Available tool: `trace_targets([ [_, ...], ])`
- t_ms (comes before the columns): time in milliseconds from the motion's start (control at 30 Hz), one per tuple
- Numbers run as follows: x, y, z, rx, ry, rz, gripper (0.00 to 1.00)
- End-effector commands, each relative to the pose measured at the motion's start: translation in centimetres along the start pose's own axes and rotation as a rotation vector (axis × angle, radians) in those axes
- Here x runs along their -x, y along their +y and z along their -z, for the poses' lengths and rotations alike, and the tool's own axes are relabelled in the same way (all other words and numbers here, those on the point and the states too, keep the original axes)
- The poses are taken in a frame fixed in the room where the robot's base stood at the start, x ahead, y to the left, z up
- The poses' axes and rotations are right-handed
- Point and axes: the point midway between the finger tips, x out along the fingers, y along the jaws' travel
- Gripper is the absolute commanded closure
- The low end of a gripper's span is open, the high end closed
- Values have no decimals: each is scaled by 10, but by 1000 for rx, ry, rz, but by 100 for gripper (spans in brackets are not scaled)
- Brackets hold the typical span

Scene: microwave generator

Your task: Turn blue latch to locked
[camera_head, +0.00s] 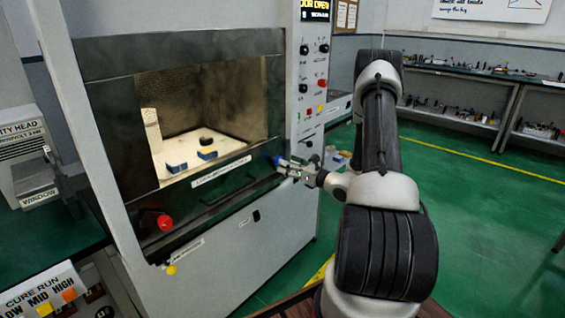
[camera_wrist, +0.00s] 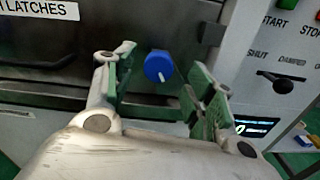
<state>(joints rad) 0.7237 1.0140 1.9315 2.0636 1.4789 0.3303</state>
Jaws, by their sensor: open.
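The blue latch (camera_wrist: 159,66) is a round blue knob with a white mark on it, on the dark front of the microwave generator. In the wrist view it shows between and just beyond the fingers of my gripper (camera_wrist: 163,92). The fingers are spread on either side of the knob, with visible gaps. In the head view the blue latch (camera_head: 276,160) is at the lower right of the chamber door, close to the tips of my gripper (camera_head: 283,166). Whether the fingers touch it cannot be told there.
A red knob (camera_head: 165,222) sits at the lower left of the door. A control panel (camera_head: 313,75) with knobs and buttons stands to the right. A black handle (camera_wrist: 281,83) is right of my gripper in the wrist view. Green floor (camera_head: 480,190) lies open on the right.

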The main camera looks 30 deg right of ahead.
Motion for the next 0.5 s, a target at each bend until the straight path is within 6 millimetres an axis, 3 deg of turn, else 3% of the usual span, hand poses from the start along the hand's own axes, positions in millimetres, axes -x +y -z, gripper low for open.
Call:
trace_targets([
  [200,-31,1,0,1,1,-3,45],
  [500,-39,1,0,1,2,-1,45],
])
